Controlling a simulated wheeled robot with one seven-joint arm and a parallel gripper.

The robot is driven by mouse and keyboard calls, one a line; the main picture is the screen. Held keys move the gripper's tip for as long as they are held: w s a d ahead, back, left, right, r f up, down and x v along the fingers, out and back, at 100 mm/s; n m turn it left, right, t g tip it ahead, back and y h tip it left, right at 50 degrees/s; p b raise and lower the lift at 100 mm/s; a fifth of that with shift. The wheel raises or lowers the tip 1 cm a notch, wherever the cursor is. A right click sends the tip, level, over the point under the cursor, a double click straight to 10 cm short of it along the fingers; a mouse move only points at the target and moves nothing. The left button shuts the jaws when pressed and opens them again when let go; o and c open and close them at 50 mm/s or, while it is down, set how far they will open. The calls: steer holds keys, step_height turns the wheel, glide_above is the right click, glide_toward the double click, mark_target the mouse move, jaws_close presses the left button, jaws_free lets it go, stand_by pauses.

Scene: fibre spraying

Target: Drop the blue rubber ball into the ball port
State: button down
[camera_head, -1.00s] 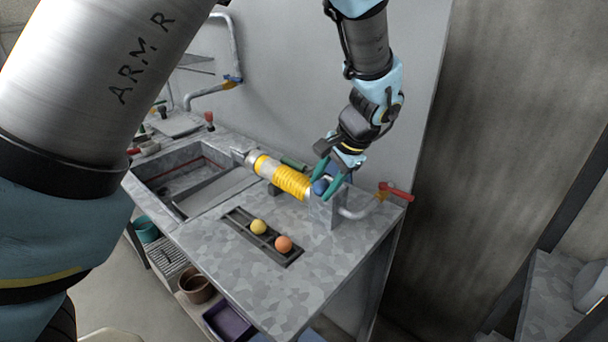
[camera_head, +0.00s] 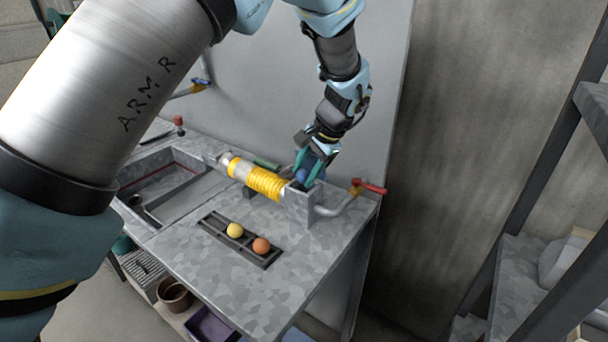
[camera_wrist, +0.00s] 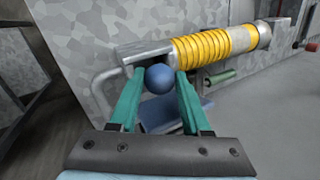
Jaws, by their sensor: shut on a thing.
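My gripper (camera_head: 308,176) has green fingers and is shut on the blue rubber ball (camera_head: 302,175). In the wrist view the ball (camera_wrist: 159,79) sits between the two fingertips of my gripper (camera_wrist: 158,76). The ball port appears to be the grey metal box (camera_head: 299,207) at the end of a ribbed yellow hose. The box also shows in the wrist view (camera_wrist: 146,50), just beyond the ball. The ball is at the box's upper edge; I cannot tell whether they touch. The inside of the box is hidden.
A yellow ball (camera_head: 235,230) and an orange ball (camera_head: 261,246) lie in a dark slotted holder (camera_head: 215,225) on the grey counter. The yellow hose (camera_head: 268,184) runs left from the box. A pipe with a red-handled valve (camera_head: 369,187) stands to the right.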

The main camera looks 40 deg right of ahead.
steer(key=shift+w+d, duration=0.2)
steer(key=shift+d, duration=0.05)
steer(key=shift+c, duration=1.4)
jaws_free()
steer(key=b+v, duration=0.3)
steer(key=v, duration=0.7)
steer(key=shift+s+r, duration=0.15)
steer(key=shift+r, duration=0.2)
